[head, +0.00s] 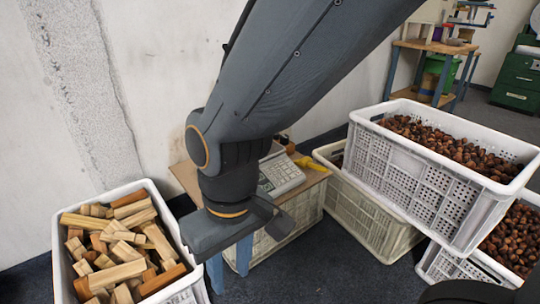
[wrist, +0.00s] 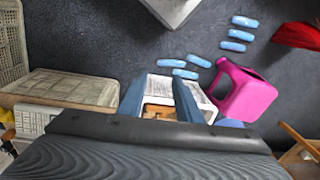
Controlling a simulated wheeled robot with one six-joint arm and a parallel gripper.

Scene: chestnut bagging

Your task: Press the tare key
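The white scale with its keypad (head: 282,176) stands on a small wooden table (head: 312,180), partly hidden behind my arm. A pale device that looks like this scale shows at the left edge of the wrist view (wrist: 34,121). I cannot pick out the tare key among the small keys. My gripper (head: 275,220) hangs in front of the table, below the scale in the picture and apart from its keys. In the wrist view my gripper (wrist: 158,85) has two blue-grey fingers set apart with nothing between them; a crate of wood shows beyond the gap.
A crate of wood blocks (head: 183,272) stands at the left. A chestnut crate (head: 410,170) is stacked at the right, beside a pale crate (head: 372,222). A yellow item (head: 312,162) lies behind the scale. A pink jerrycan (wrist: 245,95) and several blue pieces (wrist: 240,34) lie on the floor.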

